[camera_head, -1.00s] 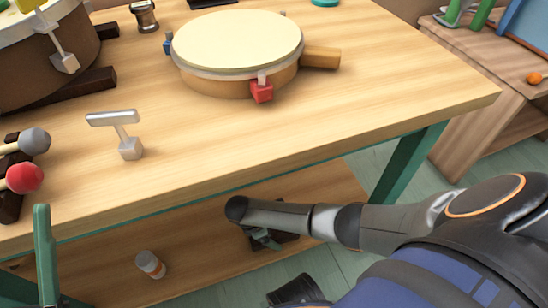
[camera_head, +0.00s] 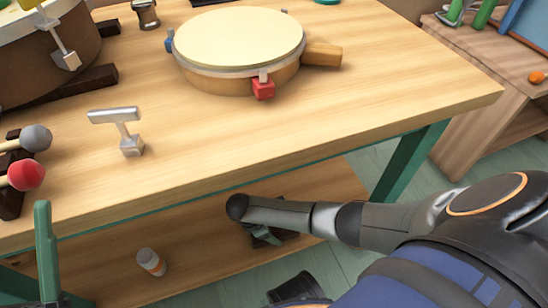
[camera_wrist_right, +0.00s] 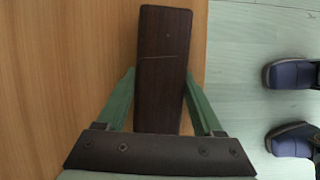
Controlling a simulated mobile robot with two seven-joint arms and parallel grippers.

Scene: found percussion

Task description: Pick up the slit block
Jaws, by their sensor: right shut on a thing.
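The slit block (camera_wrist_right: 164,55) is a long dark brown wooden bar with a thin line across its upper face. In the right wrist view it lies lengthwise between the green fingers of my right gripper (camera_wrist_right: 160,80), which is shut on it. In the head view my right gripper (camera_head: 264,236) is under the tabletop, over the lower shelf, largely hidden by its own wrist. Only dark bits of the block show there. Whether it is clear of the shelf I cannot tell. A green finger that looks like my left gripper's (camera_head: 45,250) shows at lower left; its opening is unclear.
The tabletop (camera_head: 330,128) overhangs the lower shelf (camera_head: 200,262). A green table leg (camera_head: 410,165) is to the right. A drum (camera_head: 238,45), metal T-shaped piece (camera_head: 127,130) and mallets (camera_head: 26,174) are on top.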

